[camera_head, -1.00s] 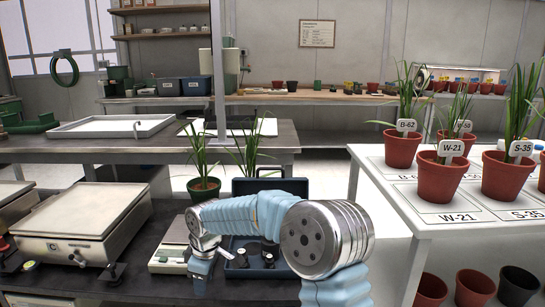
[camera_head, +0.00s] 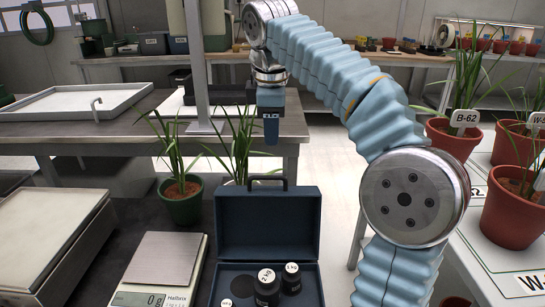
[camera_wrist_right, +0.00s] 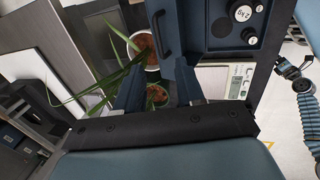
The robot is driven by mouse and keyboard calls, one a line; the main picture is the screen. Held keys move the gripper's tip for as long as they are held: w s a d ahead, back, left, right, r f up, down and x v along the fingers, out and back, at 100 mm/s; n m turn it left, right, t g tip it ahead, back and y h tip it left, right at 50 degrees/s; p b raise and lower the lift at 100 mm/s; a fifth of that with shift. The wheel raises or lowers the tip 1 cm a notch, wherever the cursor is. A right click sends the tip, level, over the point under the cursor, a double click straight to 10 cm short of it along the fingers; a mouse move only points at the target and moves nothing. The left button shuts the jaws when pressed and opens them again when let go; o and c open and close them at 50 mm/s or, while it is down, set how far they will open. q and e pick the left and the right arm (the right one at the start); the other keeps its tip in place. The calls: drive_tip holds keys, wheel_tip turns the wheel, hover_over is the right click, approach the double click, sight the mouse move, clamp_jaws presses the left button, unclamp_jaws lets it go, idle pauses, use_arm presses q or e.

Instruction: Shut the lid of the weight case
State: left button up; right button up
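The dark blue weight case (camera_head: 320,290) stands open on the dark bench in the head view. Its lid (camera_head: 268,225) is upright at the back, with a handle (camera_head: 265,182) on its top edge. Black weights (camera_head: 267,288) with white tops sit inside. My right gripper (camera_head: 270,145) points down, above and behind the lid, touching nothing. In the right wrist view its two fingers (camera_wrist_right: 158,80) are apart and empty, and the lid (camera_wrist_right: 192,25) and its handle (camera_wrist_right: 163,35) lie beyond them. What looks like my left arm (camera_wrist_right: 308,105) shows at the right edge there; its fingers are unclear.
A digital scale (camera_head: 165,262) is left of the case. A potted plant (camera_head: 182,203) stands behind the scale, and another plant (camera_head: 238,150) is behind the lid, close to my right gripper. A larger scale (camera_head: 45,240) is at far left. Labelled pots (camera_head: 510,215) stand on the right table.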

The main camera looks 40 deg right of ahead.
drive_tip(key=b, duration=0.4)
hover_over(272, 190)
wheel_tip(272, 190, down, 14)
drive_tip(key=shift+r, duration=0.25)
clamp_jaws()
